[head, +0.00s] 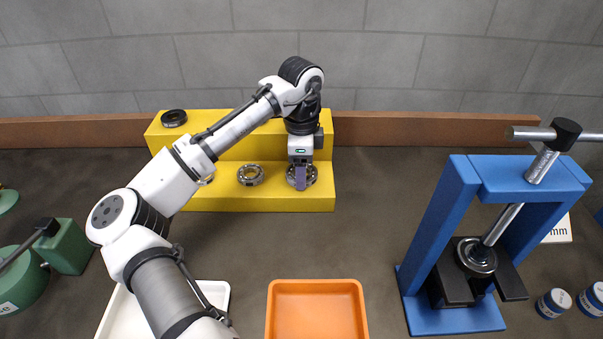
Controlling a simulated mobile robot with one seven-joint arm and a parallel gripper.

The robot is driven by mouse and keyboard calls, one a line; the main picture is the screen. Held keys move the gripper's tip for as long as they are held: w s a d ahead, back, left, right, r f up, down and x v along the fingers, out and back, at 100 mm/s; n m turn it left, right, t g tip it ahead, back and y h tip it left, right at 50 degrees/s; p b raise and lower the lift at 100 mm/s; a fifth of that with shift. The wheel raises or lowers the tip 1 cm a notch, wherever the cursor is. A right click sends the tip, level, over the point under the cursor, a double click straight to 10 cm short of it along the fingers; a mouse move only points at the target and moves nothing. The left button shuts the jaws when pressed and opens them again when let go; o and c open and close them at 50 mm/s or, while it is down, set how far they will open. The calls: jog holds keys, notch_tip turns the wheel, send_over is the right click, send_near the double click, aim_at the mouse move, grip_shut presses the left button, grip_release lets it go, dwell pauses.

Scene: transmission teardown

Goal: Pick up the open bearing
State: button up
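A yellow two-step stand (320,152) stands at the back against the wall. On its lower step, a metal ring bearing with gaps showing between its rings (250,175) sits left of my gripper. Another metal bearing (313,175) sits at the right end of the step, partly hidden by my gripper (300,187). My gripper points down in front of or over this right bearing; I cannot tell whether it touches it. Its finger spacing does not show. A third ring (207,180) is mostly hidden by my arm. I cannot tell for sure which one is the open bearing.
A dark ring (174,117) lies on the upper step. An orange tray (317,284) and a white tray (222,291) stand at the front. A blue press (440,225) is at right, green equipment (66,247) at left. The table between stand and press is clear.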

jog(key=shift+r, duration=0.1)
jog(key=shift+c, duration=0.4)
notch_tip(320, 180, up, 20)
dwell(0.3)
jog(key=shift+f+b, duration=0.25)
jog(key=shift+b, duration=0.15)
dwell(0.4)
